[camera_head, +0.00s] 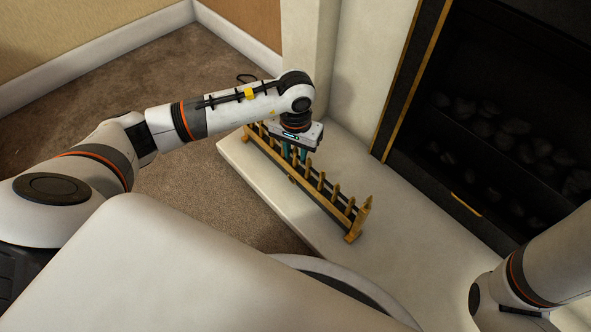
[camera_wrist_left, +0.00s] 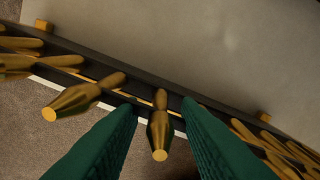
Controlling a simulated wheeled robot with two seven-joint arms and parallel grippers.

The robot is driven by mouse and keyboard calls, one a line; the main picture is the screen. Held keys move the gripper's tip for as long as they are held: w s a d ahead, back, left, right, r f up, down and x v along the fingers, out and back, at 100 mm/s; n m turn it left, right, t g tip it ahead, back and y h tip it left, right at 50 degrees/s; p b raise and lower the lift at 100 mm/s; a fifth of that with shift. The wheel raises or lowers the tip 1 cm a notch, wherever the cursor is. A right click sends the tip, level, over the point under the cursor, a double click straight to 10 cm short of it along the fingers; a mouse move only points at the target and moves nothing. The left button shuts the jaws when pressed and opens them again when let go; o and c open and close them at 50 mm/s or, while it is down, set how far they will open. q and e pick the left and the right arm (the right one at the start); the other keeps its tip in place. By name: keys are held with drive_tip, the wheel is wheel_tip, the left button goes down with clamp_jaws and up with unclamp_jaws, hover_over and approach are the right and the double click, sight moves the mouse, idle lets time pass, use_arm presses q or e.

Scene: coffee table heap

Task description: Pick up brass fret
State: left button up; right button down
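The brass fret (camera_head: 322,191) is a long, low fender with a dark rail and several pointed brass spindles. It stands along the front of the pale hearth in the head view. My left gripper (camera_head: 296,155) points down over the fret, left of its middle, and hides part of it. In the left wrist view, the green fingers of the left gripper (camera_wrist_left: 158,106) are apart, one on each side of a brass spindle of the fret (camera_wrist_left: 160,130). Gaps show between the fingers and this spindle. My right gripper is out of view; only part of the right arm shows.
The pale hearth (camera_head: 400,215) has free room to the right of the fret. A dark fireplace (camera_head: 490,130) with coals and a gold-edged frame stands behind it. Brown carpet (camera_head: 190,205) lies in front, and a pale wall pillar (camera_head: 305,40) rises behind the left arm.

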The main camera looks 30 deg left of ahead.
use_arm(q)
clamp_jaws()
idle(1.1)
drive_tip(key=shift+w+r, duration=0.1)
drive_tip(key=shift+r, duration=0.05)
